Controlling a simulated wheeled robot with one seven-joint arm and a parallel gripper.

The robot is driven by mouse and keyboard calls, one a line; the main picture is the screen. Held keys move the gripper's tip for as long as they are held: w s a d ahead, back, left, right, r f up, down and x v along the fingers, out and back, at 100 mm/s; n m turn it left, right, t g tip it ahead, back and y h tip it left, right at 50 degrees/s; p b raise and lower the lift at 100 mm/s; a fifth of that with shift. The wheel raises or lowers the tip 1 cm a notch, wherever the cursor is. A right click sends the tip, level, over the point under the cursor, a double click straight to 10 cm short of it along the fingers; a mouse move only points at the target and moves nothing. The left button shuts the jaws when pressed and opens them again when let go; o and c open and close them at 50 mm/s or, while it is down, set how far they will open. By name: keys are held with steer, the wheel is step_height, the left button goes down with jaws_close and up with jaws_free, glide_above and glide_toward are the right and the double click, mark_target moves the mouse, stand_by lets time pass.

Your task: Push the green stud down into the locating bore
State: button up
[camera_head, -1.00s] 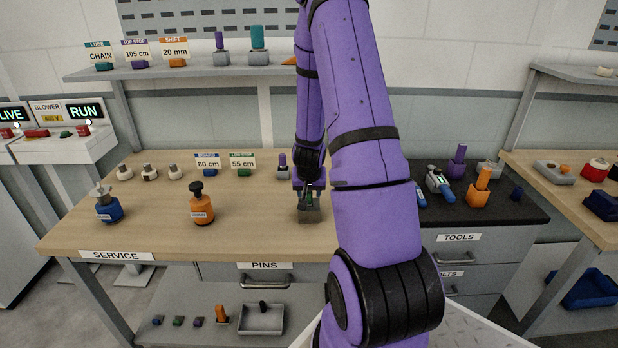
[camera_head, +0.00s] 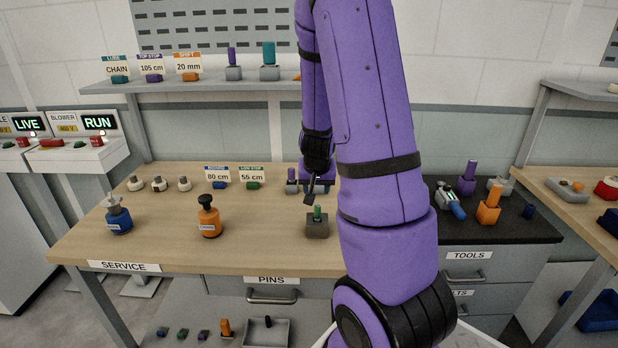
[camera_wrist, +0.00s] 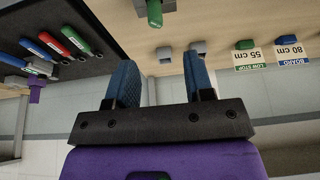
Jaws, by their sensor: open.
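The green stud (camera_head: 317,213) stands upright in the top of a dark grey block (camera_head: 317,230) on the wooden bench, its upper part showing above the block. I take the block to hold the locating bore; the bore's mouth is hidden by the stud. My gripper (camera_head: 318,193) is open and empty, just above and behind the stud, apart from it. In the wrist view the two blue-grey fingers (camera_wrist: 160,88) stand apart with nothing between them. The stud also shows there (camera_wrist: 154,12) at the top edge, beyond the fingertips.
A grey block with a purple peg (camera_head: 292,185) stands behind and left of the stud. An orange bottle (camera_head: 209,218) and blue bottle (camera_head: 118,216) stand to the left. Tools lie on the black mat (camera_head: 470,223) at right. The bench between bottle and block is clear.

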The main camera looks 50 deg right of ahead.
steer(key=s+a+r+n+t+y, duration=0.1)
steer(key=a+r+n+t+y, duration=0.3)
steer(key=a+r, duration=1.25)
steer(key=s+a+r+n+g, duration=0.1)
steer(key=s+a+r+n, duration=0.2)
steer(key=s, duration=0.4)
steer(key=s+a+r+n, duration=0.2)
steer(key=s+a+r, duration=0.4)
steer(key=s+a, duration=0.2)
steer(key=shift+s+n+g+h, duration=0.2)
steer(key=shift+n+g+h, duration=0.2)
steer(key=shift+w, duration=0.1)
steer(key=shift+c, duration=0.4)
